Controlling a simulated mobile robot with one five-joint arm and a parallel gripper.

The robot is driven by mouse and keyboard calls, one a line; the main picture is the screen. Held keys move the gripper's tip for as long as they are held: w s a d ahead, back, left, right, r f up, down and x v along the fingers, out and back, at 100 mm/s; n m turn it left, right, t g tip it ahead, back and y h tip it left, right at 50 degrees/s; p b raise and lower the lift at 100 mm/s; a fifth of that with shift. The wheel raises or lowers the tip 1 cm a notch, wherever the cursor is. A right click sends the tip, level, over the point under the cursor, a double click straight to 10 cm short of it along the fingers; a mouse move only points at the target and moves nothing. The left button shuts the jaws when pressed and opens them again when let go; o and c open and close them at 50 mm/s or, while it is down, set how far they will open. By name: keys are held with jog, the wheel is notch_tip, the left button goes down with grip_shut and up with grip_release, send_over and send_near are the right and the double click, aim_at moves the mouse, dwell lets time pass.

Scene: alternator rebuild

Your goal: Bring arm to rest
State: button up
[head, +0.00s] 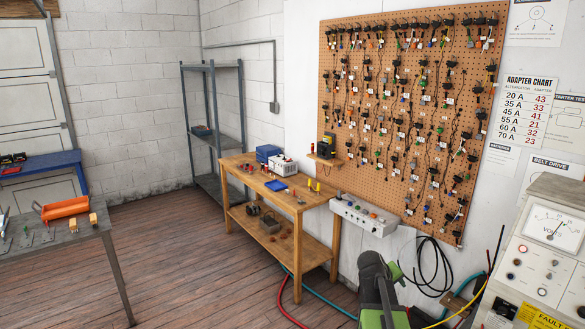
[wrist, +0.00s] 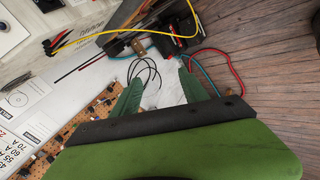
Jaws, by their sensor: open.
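My gripper (wrist: 161,76) shows in the wrist view with its two green fingers apart and nothing between them. Beyond the fingers are a white wall patch and looped black cable. In the head view my dark and green arm (head: 378,292) stands at the bottom, right of centre, in front of the wall and clear of the wooden bench. Its fingertips cannot be made out there.
A tester with a volt dial (head: 552,228) stands close on the right. Black cable (head: 436,262) hangs behind my arm, and a red hose (head: 288,292) lies on the floor. A wooden bench (head: 312,198) stands ahead; a grey table (head: 75,236) is at left. Floor between them is clear.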

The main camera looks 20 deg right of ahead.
jog(key=w+a+f+n+y+b, duration=0.1)
jog(key=a+f+b, duration=0.1)
jog(key=a+f, duration=0.35)
jog(key=w+a+f+y+b, duration=0.1)
jog(key=w+a+f+b, duration=0.1)
jog(key=a, duration=0.7)
jog(key=s+a+f+g+y+b, duration=0.1)
jog(key=s+a+f, duration=0.1)
jog(key=a, duration=0.5)
jog(key=s+a+f+m+g+y+b, duration=0.1)
jog(key=s+a+f+y, duration=0.1)
jog(key=s+a, duration=0.3)
jog(key=s+a+f+g+y+b, duration=0.1)
jog(key=s+a+f+y, duration=0.1)
jog(key=a, duration=0.8)
jog(key=shift+s+a+f+m, duration=0.3)
jog(key=shift+s+f, duration=0.3)
jog(key=shift+s, duration=0.15)
jog(key=shift+d, duration=0.1)
